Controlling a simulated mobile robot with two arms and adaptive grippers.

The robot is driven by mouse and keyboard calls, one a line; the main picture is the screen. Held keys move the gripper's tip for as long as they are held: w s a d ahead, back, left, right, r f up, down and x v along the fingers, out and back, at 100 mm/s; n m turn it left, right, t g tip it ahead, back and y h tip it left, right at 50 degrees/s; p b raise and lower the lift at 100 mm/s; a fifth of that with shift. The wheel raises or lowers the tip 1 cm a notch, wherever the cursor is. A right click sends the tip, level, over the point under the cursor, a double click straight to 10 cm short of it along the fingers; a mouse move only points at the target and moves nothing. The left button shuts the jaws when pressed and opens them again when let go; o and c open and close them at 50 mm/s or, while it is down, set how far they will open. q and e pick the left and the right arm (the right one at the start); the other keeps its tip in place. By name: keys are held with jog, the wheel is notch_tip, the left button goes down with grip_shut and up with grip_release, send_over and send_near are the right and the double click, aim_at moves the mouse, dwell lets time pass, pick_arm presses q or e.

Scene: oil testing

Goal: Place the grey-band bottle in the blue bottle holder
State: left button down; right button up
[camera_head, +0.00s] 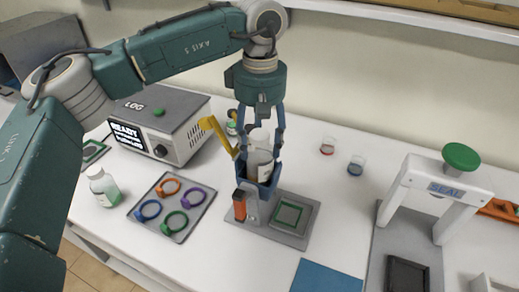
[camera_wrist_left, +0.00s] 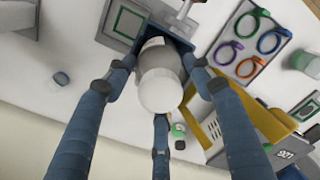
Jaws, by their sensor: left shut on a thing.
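The bottle (camera_head: 259,160), with a white cap and a greyish band, stands roughly upright at the blue bottle holder (camera_head: 265,188). Its lower part is hidden by the holder's walls; whether it rests on the bottom cannot be seen. My left gripper (camera_head: 261,149) points down and is shut on the bottle near its upper part. In the left wrist view the white cap (camera_wrist_left: 161,90) lies between my blue fingers, with the blue holder (camera_wrist_left: 180,45) just behind it. My right gripper is in neither view.
A grey tray (camera_head: 200,217) with several coloured rings lies to the left. A yellow part (camera_head: 218,133) rises close to my fingers. A grey LOG box (camera_head: 185,120) stands behind, the SEAL press (camera_head: 405,185) at right.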

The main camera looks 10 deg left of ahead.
pick_arm(q)
notch_tip(320, 180, down, 3)
jog(key=shift+r+p, duration=0.2)
jog(key=shift+p, duration=0.2)
jog(key=shift+f, duration=0.4)
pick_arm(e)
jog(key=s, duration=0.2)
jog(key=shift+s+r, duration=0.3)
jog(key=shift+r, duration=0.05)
